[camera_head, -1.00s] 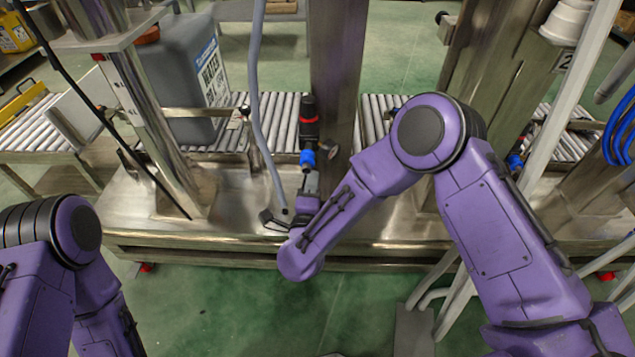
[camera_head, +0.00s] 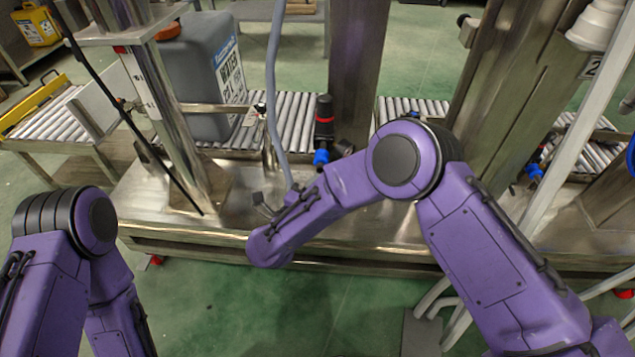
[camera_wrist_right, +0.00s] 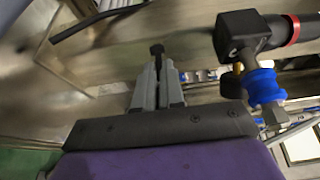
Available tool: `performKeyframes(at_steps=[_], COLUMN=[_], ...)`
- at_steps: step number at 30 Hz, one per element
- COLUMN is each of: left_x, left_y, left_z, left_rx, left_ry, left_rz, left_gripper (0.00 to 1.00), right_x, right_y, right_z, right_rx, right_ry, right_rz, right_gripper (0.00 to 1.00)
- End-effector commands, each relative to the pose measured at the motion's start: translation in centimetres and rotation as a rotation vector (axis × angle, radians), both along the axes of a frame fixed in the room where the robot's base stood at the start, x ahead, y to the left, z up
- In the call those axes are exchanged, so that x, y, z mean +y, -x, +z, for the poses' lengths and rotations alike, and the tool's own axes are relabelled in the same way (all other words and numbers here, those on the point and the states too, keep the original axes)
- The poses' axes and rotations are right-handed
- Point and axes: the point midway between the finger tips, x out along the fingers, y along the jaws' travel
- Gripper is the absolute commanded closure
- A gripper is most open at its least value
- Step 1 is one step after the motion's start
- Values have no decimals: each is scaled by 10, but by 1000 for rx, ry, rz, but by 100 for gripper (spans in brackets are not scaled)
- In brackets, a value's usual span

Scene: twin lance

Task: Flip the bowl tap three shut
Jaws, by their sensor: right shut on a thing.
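A black cylindrical bowl unit with a red ring (camera_head: 324,118) stands upright beside the steel post, with a blue fitting (camera_head: 321,157) at its lower end. In the right wrist view its black body (camera_wrist_right: 240,36) lies at the upper right, with a brass joint and blue fitting (camera_wrist_right: 263,86) beside it. My right gripper (camera_wrist_right: 158,64) is shut, left of the blue fitting and apart from it in the picture. A small dark piece (camera_wrist_right: 157,48) shows at its fingertips; I cannot tell whether it is the tap. In the head view my right forearm mostly hides this gripper. My left gripper is out of view.
A grey hose (camera_head: 274,90) hangs left of the bowl unit. A dark bracket (camera_head: 263,205) stands near its foot. A grey canister (camera_head: 200,75) sits on the roller conveyor (camera_head: 290,125) behind. Steel posts (camera_head: 358,70) rise from the steel base.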

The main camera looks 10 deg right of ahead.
Motion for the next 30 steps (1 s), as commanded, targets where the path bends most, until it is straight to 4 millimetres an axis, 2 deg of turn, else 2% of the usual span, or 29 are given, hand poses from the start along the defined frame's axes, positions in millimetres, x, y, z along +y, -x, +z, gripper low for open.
performKeyframes(at_steps=[4,6,7,17,20,27,30], left_x=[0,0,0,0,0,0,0], left_y=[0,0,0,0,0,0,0], left_z=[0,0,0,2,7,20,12], left_rx=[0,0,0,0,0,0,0], left_ry=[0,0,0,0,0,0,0], left_rz=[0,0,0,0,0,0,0], left_gripper=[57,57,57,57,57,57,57], right_x=[2,2,2,2,13,51,60], right_y=[-2,-2,-2,2,14,59,71], right_z=[2,2,2,2,4,4,-1], right_rx=[-6,-6,-5,-3,-3,-4,-4], right_ry=[-1,-1,0,0,1,2,0], right_rz=[9,9,8,3,7,9,6], right_gripper=[100,72,66,66,66,66,66])
